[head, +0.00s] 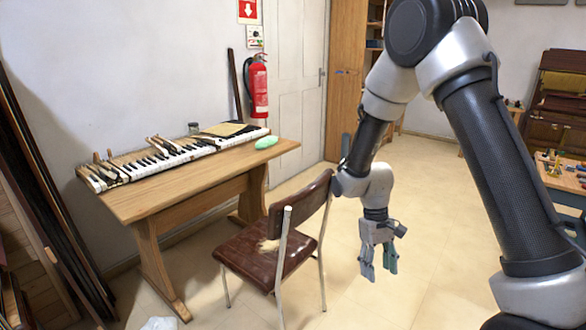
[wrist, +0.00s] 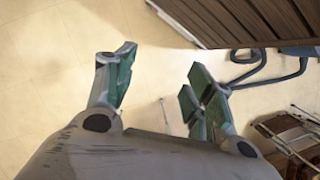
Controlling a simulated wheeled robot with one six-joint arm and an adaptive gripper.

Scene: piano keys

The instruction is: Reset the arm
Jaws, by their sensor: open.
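My arm shows large on the right of the head view, bent at the elbow. My gripper (head: 378,262) hangs from its end, pointing down, in front of the pale floor and to the right of the brown chair. In the wrist view my gripper (wrist: 160,82) has its green-padded fingers spread apart. Nothing is between them; pale floor shows behind. No object is held.
A brown chair (head: 255,256) stands left of my gripper. Behind it is a wooden table (head: 190,185) with a piano keyboard (head: 165,160) and a green object (head: 266,142). A fire extinguisher (head: 259,88) hangs on the wall. Floor (head: 430,190) is clear behind my gripper.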

